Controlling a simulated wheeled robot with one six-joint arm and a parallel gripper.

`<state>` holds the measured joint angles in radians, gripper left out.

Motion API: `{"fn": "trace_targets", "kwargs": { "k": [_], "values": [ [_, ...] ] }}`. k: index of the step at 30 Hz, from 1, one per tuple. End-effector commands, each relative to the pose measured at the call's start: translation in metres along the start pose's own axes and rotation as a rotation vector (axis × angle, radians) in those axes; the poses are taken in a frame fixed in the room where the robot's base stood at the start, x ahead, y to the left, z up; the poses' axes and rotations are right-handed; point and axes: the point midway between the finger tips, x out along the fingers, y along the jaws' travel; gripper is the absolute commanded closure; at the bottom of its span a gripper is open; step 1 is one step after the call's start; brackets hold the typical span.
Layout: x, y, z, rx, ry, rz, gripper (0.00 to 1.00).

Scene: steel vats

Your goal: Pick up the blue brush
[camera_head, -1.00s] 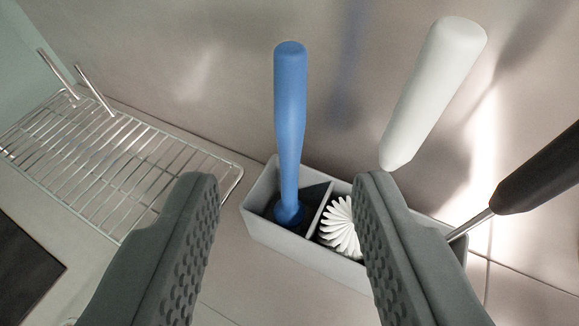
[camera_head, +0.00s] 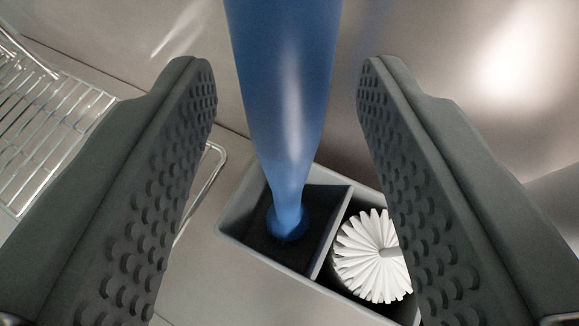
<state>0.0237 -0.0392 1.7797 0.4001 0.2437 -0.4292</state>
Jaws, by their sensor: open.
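The blue brush (camera_head: 285,90) stands upright with its base in the left compartment of a grey divided holder (camera_head: 240,205). Its handle rises between the two fingers of my gripper (camera_head: 286,75) and runs out of the top of the view. My gripper is open, with one dark textured finger on each side of the handle. A gap shows between the handle and each finger. The brush's lower end is partly hidden inside the holder.
A white bristled brush (camera_head: 370,255) sits in the compartment to the right, partly behind my right finger. A wire rack (camera_head: 50,125) lies at the left, close to my left finger. A metal wall (camera_head: 420,30) stands behind the holder.

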Motion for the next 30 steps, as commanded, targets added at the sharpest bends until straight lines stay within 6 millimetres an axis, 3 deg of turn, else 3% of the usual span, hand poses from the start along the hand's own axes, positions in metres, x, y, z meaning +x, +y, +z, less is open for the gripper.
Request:
{"fn": "trace_targets", "kwargs": {
  "k": [3,10,16,30],
  "values": [
    [0.0096,-0.0002,-0.0002,0.000,0.000,0.000,0.58],
    [0.0102,-0.0002,-0.0005,0.000,0.000,0.000,0.60],
    [0.0102,-0.0001,-0.0003,0.000,0.000,0.000,1.00],
    [0.0081,0.0011,-0.0058,-0.001,0.002,0.000,1.00]
  ]
}}
